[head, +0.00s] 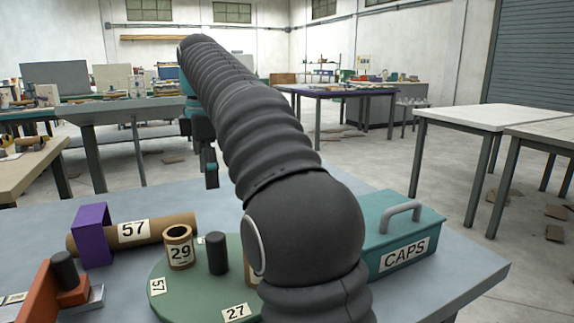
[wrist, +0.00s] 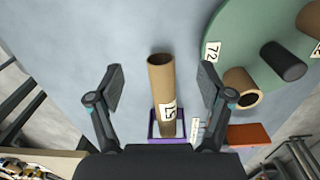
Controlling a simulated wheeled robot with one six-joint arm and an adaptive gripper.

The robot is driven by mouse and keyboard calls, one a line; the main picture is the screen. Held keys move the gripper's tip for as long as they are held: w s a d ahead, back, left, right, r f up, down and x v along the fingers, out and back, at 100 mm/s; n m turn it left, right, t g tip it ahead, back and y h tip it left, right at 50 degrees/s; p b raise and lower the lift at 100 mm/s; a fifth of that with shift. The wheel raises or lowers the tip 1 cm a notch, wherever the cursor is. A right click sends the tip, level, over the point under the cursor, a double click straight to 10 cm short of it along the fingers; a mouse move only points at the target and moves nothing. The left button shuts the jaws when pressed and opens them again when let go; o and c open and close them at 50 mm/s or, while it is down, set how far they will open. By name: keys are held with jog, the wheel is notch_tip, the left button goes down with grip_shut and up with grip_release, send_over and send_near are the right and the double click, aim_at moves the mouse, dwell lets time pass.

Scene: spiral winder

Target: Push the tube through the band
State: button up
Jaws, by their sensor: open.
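A brown cardboard tube (head: 160,229) labelled 57 lies on the grey table at the left. It passes through an upright purple band (head: 92,236), with a short end showing left of the band and the longer part to the right. In the wrist view the tube (wrist: 161,80) lies lengthwise, with the purple band (wrist: 153,125) around its lower part. My gripper (wrist: 162,85) is open and empty, its fingers on either side of the tube in the picture and apparently above it. In the head view my arm hides part of the scene, and the fingers are hard to make out.
A green disc (head: 165,272) right of the tube carries a short tube (head: 179,247) labelled 29 and a dark post (head: 217,253). A teal CAPS box (head: 400,240) stands at the right. An orange block (head: 42,292) with a dark knob is at the near left.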

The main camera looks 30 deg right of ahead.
jog(key=s+d+m, duration=0.1)
jog(key=s+d, duration=0.2)
jog(key=d, duration=0.4)
jog(key=s+d+r+m, duration=0.1)
jog(key=s+d+m, duration=0.1)
jog(key=d, duration=0.5)
jog(key=shift+s+d, duration=0.3)
jog(key=shift+s, duration=0.5)
